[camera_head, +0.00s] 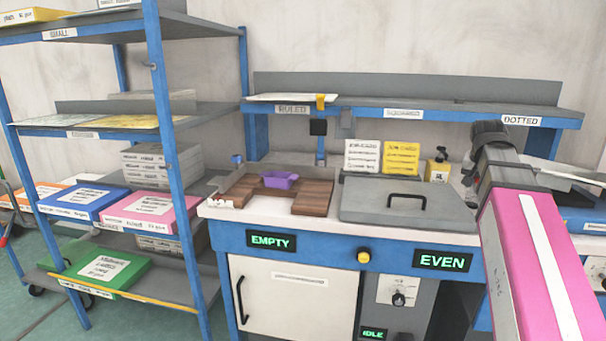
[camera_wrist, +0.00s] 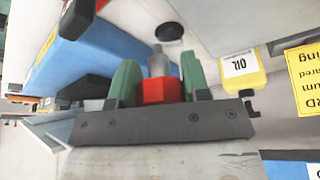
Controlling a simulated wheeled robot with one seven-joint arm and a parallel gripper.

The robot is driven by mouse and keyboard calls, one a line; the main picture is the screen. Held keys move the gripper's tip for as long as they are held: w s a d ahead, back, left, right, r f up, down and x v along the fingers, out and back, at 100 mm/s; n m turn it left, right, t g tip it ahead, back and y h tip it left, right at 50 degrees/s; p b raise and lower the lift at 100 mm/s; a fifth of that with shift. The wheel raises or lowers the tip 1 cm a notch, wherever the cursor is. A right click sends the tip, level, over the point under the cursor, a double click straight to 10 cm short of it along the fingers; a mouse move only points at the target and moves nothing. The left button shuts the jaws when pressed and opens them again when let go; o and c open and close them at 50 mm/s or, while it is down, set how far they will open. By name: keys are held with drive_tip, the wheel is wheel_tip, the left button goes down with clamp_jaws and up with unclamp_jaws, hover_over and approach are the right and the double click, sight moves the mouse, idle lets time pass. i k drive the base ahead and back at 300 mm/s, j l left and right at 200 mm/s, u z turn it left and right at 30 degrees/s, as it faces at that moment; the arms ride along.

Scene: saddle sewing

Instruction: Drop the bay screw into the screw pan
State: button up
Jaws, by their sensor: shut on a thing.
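In the wrist view my gripper (camera_wrist: 159,82) has its two green fingers shut on the bay screw. The screw has a red head (camera_wrist: 161,91) and a grey shank (camera_wrist: 158,63) that points away from the gripper toward a grey surface with a dark round hole (camera_wrist: 170,32). The shank looks clear of the hole, but the gap is hard to judge. In the head view my arm covers most of this area and the screw cannot be made out. A small purple pan (camera_head: 279,180), the likely screw pan, sits on the wooden boards at the bench's left. It looks empty.
A grey lid with a black handle (camera_head: 393,201) lies right of the boards. A yellow oil bottle (camera_head: 438,168) stands behind it and shows in the wrist view (camera_wrist: 240,72). Cards lean at the back. A loaded blue shelf rack (camera_head: 168,120) stands left of the bench.

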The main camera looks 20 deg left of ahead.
sight(284, 183)
drive_tip(key=k+u, duration=0.2)
drive_tip(key=u, duration=1)
drive_tip(key=k+j+u, duration=0.1)
drive_tip(key=k+j, duration=0.25)
drive_tip(key=i+l+z, duration=0.25)
drive_tip(key=i, duration=0.55)
drive_tip(key=k+j, duration=0.05)
drive_tip(key=j, duration=0.05)
